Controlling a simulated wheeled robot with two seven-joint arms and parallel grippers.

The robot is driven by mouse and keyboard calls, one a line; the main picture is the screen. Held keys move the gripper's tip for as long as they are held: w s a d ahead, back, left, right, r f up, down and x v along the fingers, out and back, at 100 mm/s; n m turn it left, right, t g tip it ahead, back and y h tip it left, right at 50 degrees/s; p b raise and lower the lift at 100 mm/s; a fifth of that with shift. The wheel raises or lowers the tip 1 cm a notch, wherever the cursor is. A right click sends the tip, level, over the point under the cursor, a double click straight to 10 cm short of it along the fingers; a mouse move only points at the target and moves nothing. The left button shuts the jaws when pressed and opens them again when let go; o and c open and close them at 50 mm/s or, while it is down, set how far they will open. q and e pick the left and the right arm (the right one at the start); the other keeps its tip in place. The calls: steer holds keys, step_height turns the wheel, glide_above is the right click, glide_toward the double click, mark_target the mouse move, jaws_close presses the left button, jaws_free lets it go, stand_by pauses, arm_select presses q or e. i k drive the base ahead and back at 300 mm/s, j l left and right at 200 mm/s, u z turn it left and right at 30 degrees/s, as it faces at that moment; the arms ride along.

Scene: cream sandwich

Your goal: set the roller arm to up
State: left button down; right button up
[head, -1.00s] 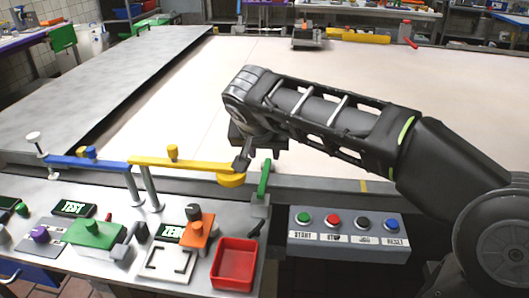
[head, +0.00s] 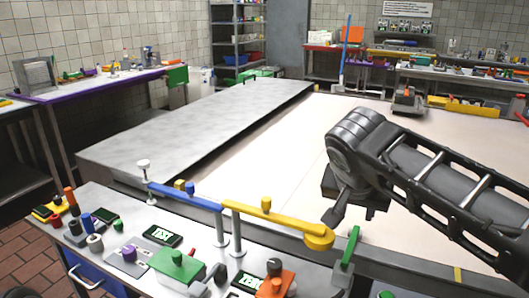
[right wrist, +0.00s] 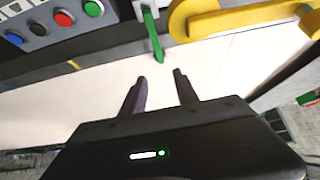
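A yellow arm (head: 285,220) with a round end and a blue arm (head: 190,198) lie nearly level in line on posts along the bench edge. A green upright lever (head: 350,247) stands just right of the yellow end. I cannot tell for sure which is the roller arm. My right gripper (head: 352,214) is over the pale surface, just beyond the yellow end and the green lever. In the right wrist view its two fingers (right wrist: 161,78) are apart and empty, with the green lever (right wrist: 152,36) and yellow arm (right wrist: 235,17) ahead of them, apart. My left gripper is not in view.
The control bench holds a green block (head: 177,265), an orange block (head: 276,287) and small displays. A button box (right wrist: 55,22) sits beside the green lever. A grey slab (head: 190,135) lies at the left. The pale surface (head: 265,165) is clear.

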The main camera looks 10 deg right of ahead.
mark_target(355, 231)
steer(key=k+j, duration=0.8)
steer(key=j, duration=0.1)
